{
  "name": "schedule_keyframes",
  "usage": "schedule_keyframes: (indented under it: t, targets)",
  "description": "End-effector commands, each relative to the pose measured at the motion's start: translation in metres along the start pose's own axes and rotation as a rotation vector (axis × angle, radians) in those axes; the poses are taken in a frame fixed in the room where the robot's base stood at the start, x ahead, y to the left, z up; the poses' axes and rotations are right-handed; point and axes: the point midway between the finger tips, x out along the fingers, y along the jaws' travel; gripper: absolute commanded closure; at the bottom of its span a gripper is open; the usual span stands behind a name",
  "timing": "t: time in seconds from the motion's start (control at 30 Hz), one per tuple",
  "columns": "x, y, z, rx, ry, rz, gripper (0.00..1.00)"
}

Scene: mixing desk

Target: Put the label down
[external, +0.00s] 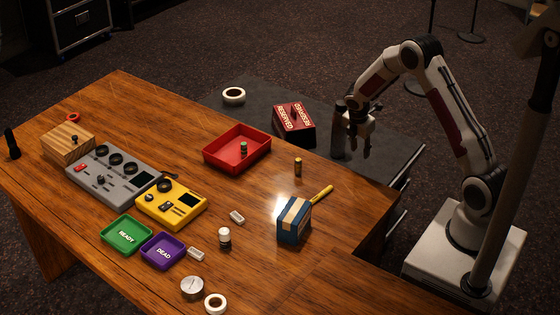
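My gripper (360,149) hangs pointing down at the right, over the dark surface beyond the desk's far edge. Its two fingers look apart, and I see nothing between them. A dark red tent-shaped sign (294,124) with the word RESERVED on its faces stands to the left of my gripper, apart from it. No separate loose label can be made out. The green tray (126,234) carries the word READY and the purple tray (163,250) the word DEAD.
A red tray (212,153) holds a small battery-like cylinder (243,148). A brown cylinder (298,167), a blue box (294,220) and a yellow-handled tool (321,193) stand or lie nearby. Grey (118,180) and yellow (186,214) devices are at left. The front right desk is clear.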

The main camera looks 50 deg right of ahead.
Motion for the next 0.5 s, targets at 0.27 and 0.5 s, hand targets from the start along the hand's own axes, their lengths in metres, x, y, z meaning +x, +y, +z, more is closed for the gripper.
schedule_keyframes:
  t: [0.27, 0.5]
  targets:
    - [-0.076, -0.006, -0.004, 0.183, 0.015, 0.05, 0.69]
    - [-0.135, -0.02, -0.011, 0.341, 0.042, 0.085, 0.69]
